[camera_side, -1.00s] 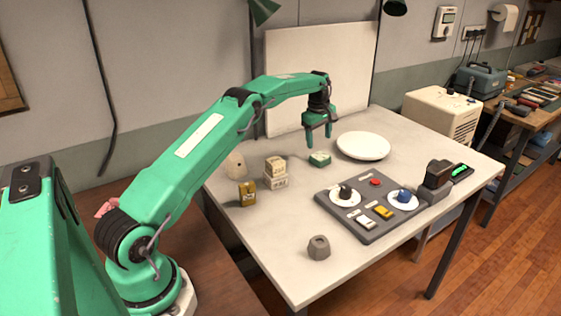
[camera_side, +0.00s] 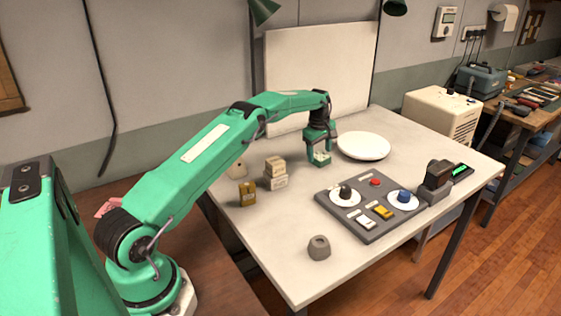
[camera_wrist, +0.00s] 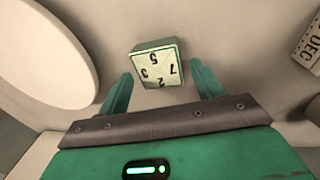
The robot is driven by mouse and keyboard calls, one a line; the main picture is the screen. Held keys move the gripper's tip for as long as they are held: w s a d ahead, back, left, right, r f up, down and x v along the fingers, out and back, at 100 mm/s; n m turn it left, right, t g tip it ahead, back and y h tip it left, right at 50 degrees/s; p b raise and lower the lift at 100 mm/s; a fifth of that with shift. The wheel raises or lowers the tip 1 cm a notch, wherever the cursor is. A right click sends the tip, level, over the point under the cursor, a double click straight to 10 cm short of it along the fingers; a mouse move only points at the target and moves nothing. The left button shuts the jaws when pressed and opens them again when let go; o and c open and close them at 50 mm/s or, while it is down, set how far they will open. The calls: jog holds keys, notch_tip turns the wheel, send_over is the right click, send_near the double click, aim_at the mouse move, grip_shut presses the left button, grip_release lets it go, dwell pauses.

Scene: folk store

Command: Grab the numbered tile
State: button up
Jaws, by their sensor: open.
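In the side view the tile (camera_side: 321,158) sits on the table, partly hidden by my gripper (camera_side: 319,155). My gripper is open and lowered over it, with a finger on each side. In the wrist view my gripper (camera_wrist: 160,88) shows both green fingers apart, with the tile between and slightly beyond their tips. I see gaps between the tile and the fingers.
A white plate (camera_side: 363,146) lies close to the right of the gripper. A grey control panel (camera_side: 345,225) is in front, with a grey ring-shaped piece (camera_side: 319,248) nearer.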

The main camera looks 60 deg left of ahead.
jog(key=shift+w+f, duration=0.1)
jog(key=shift+f, duration=0.75)
jog(key=c, duration=0.8)
